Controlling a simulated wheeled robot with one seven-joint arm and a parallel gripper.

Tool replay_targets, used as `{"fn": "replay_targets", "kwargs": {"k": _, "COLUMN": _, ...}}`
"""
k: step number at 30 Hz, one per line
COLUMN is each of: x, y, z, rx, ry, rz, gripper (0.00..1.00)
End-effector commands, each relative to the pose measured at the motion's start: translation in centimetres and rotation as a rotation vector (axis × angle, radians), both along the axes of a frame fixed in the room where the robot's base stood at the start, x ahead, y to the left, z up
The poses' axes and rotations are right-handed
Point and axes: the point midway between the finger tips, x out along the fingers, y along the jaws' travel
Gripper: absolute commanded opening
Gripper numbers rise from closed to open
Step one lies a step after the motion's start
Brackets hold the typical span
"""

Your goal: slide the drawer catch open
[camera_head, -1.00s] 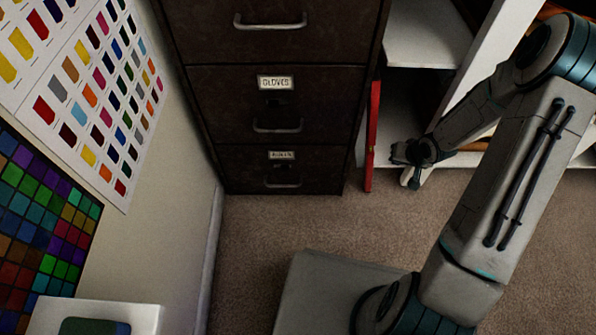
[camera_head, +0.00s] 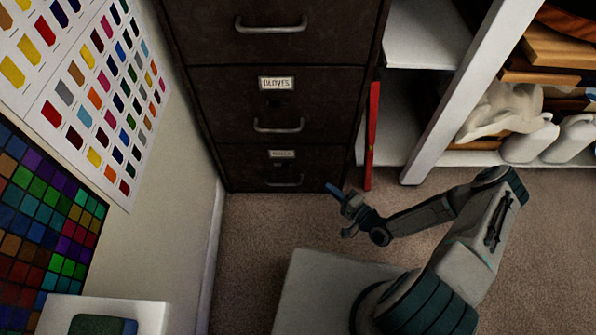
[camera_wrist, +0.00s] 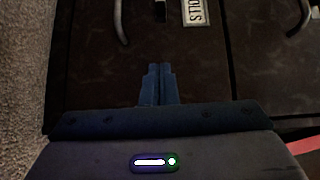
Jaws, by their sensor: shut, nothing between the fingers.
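A dark brown filing cabinet (camera_head: 215,90) stands against the back with its drawers closed. On the bottom drawer, a dark catch-like part (camera_wrist: 160,10) shows at the top of the wrist view, between a handle (camera_wrist: 122,22) and a partly cut-off label (camera_wrist: 195,12). My gripper (camera_head: 332,187) is at the lower right of the cabinet, near the bottom drawer, apart from both catches. Its fingers (camera_wrist: 158,72) are together and empty.
A red upright bar (camera_head: 372,135) stands just right of the cabinet, beside white shelving (camera_head: 430,140) with white jugs (camera_head: 530,140). A wall with colour charts (camera_head: 90,90) is on the left. Carpet (camera_head: 250,225) in front of the cabinet is clear.

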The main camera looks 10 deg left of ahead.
Motion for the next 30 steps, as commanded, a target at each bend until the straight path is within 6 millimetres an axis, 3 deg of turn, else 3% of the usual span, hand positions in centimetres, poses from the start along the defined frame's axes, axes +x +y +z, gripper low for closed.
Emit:
{"fn": "replay_targets", "kwargs": {"k": 17, "x": 0.3, "y": 1.1, "z": 0.0, "rx": 0.031, "ry": 0.0, "rz": -0.006, "gripper": 0.0}}
{"fn": "replay_targets", "kwargs": {"k": 30, "x": 4.8, "y": 8.7, "z": -0.2, "rx": 0.029, "ry": 0.0, "rz": -0.004, "gripper": 0.0}}
